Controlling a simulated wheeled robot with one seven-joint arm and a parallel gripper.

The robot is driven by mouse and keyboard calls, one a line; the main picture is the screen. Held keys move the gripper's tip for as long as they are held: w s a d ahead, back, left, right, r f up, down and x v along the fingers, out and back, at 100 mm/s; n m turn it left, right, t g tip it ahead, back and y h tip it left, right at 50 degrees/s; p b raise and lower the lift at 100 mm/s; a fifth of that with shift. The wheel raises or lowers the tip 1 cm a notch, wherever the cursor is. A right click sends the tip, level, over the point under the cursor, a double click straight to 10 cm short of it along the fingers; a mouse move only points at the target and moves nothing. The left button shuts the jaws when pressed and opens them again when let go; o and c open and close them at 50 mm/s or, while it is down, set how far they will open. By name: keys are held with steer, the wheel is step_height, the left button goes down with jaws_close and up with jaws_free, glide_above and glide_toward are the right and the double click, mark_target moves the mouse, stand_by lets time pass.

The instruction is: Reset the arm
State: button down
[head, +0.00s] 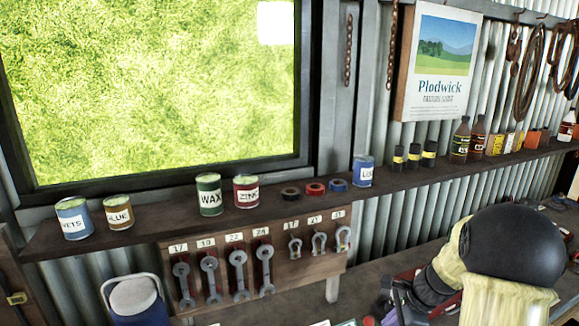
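My arm (513,248) shows at the lower right of the head view, as a large black rounded joint with pale yellow links. It is bent above the workbench, with a darker section (436,284) reaching to the left and down.
A wooden shelf (130,238) carries several labelled cans, tape rolls and bottles. Below it, spanners and shackles hang on a wooden board (280,272). The workbench (372,282) runs beneath, partly bare. A blue container with a white lid (134,296) stands at lower left.

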steer(key=s+a+r+n+h, duration=0.1)
steer(key=s+a+n+h, duration=0.1)
steer(key=s+a+n, duration=0.3)
steer(key=s+a+r+n+h+b, duration=0.1)
steer(key=s+a+n, duration=0.4)
steer(key=s+n, duration=0.5)
steer(key=n+h, duration=0.1)
steer(key=n, duration=0.3)
steer(key=shift+s, duration=0.4)
steer(key=shift+a, duration=0.1)
